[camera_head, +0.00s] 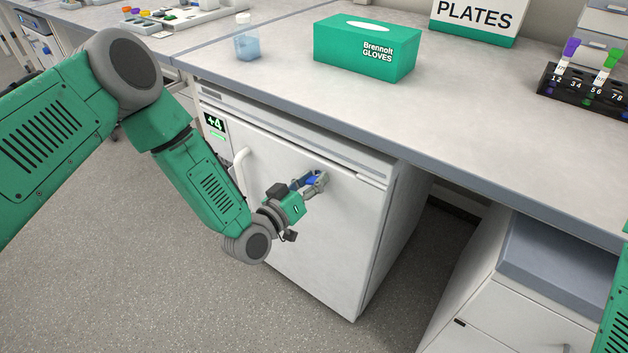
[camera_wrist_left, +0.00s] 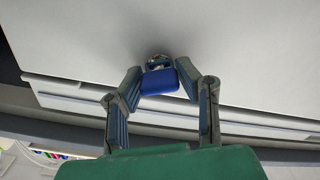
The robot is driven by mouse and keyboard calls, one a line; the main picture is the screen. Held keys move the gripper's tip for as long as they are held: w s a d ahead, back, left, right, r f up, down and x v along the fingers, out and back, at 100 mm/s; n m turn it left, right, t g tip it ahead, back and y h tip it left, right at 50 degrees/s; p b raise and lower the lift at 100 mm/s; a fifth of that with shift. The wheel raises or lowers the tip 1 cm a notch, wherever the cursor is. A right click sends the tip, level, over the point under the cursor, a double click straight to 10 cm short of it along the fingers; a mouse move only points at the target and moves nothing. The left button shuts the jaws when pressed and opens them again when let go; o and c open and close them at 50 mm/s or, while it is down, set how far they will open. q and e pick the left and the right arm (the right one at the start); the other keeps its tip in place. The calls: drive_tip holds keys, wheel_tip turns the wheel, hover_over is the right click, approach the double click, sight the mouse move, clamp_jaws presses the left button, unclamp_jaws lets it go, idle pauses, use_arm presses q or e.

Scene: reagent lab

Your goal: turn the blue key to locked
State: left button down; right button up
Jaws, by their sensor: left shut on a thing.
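The blue key (camera_head: 312,181) sits in a lock on the white door of the under-bench fridge (camera_head: 330,240). In the left wrist view the blue key (camera_wrist_left: 158,81) shows as a flat blue bow in front of a round metal lock (camera_wrist_left: 158,61). My left gripper (camera_head: 314,182) is at the door, its fingers on either side of the key. In the left wrist view the left gripper (camera_wrist_left: 160,85) is shut on the key's bow. The lock's markings cannot be made out. Only part of my right arm shows at the right edge; its gripper is not in view.
The fridge has a pale handle (camera_head: 240,172) and a green-lit display (camera_head: 215,124). The bench (camera_head: 300,100) above carries a green glove box (camera_head: 366,48), a clear blue-tinted container (camera_head: 247,42) and a tube rack (camera_head: 585,88). An open space lies right of the fridge.

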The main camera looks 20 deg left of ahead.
use_arm(q)
drive_tip(key=n, duration=0.4)
drive_tip(key=shift+w+a+b, duration=0.1)
drive_tip(key=shift+a+b, duration=0.05)
drive_tip(key=shift+b, duration=0.25)
drive_tip(key=n+b, duration=0.1)
drive_tip(key=n, duration=0.1)
drive_tip(key=shift+f+n, duration=0.1)
drive_tip(key=shift+n, duration=0.2)
drive_tip(key=n+b, duration=0.2)
drive_tip(key=n, duration=0.4)
drive_tip(key=shift+a+f+n+b, duration=0.1)
drive_tip(key=shift+a+n+b, duration=0.05)
drive_tip(key=shift+n+b, duration=0.2)
drive_tip(key=c, duration=1.2)
unclamp_jaws()
drive_tip(key=shift+f, duration=0.1)
drive_tip(key=shift+o, duration=0.2)
drive_tip(key=shift+a, duration=0.1)
